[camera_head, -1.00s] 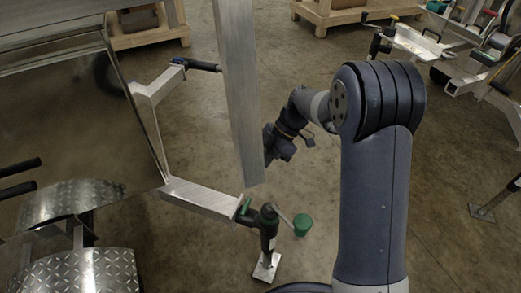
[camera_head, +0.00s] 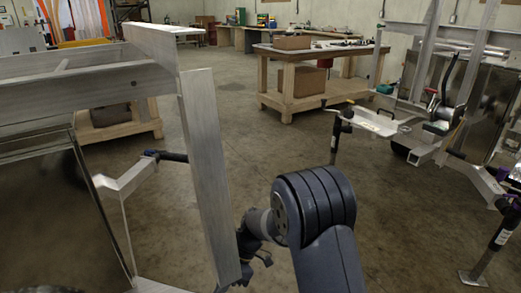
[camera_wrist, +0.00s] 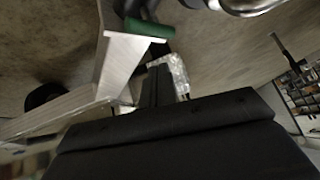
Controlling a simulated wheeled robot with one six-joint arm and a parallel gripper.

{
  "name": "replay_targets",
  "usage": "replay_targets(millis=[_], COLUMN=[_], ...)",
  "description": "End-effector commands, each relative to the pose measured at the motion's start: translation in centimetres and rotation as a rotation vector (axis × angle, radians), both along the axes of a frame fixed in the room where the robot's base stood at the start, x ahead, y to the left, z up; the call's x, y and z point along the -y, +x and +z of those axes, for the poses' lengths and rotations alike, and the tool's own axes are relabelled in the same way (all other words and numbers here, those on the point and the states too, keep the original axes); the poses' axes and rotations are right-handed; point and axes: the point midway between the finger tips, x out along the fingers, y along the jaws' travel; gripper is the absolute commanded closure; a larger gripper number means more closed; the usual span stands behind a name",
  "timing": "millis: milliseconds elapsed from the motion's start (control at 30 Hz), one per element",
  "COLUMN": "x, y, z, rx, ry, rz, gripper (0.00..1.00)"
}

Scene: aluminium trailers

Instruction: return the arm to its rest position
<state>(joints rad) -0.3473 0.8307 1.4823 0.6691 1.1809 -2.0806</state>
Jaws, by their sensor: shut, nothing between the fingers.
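My arm (camera_head: 325,235) rises from the bottom of the head view and bends left at a rounded blue-grey joint. Its wrist (camera_head: 252,238) is behind the upright aluminium post (camera_head: 208,170), and my gripper is largely hidden there. In the wrist view, the dark fingers of my gripper (camera_wrist: 157,84) are together with nothing between them. Beyond them is an aluminium frame beam (camera_wrist: 122,62) with a green-ended part (camera_wrist: 149,27) close by. I cannot tell the exact gap to the beam.
The trailer frame (camera_head: 125,85) fills the left side. Another trailer with a jack (camera_head: 490,245) stands at the right. A wooden workbench (camera_head: 310,55) is at the back. Open concrete floor (camera_head: 400,200) lies right of my arm.

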Motion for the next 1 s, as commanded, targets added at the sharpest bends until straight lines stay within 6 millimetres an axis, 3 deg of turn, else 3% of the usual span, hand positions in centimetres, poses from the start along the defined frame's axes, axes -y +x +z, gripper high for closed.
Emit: replay_targets(millis=[100,367,767,1000], x=[0.6,1.2,1.3,2.1], y=[0.0,-0.1,0.0,0.7], z=[-2.0,-3.3,-3.1,-1.1], rx=[-0.005,-0.004,0.001,0.041], ry=[-0.003,-0.004,-0.005,-0.016], rz=[-0.001,0.003,0.002,-0.012], gripper=[1.00,1.00,1.00,1.00])
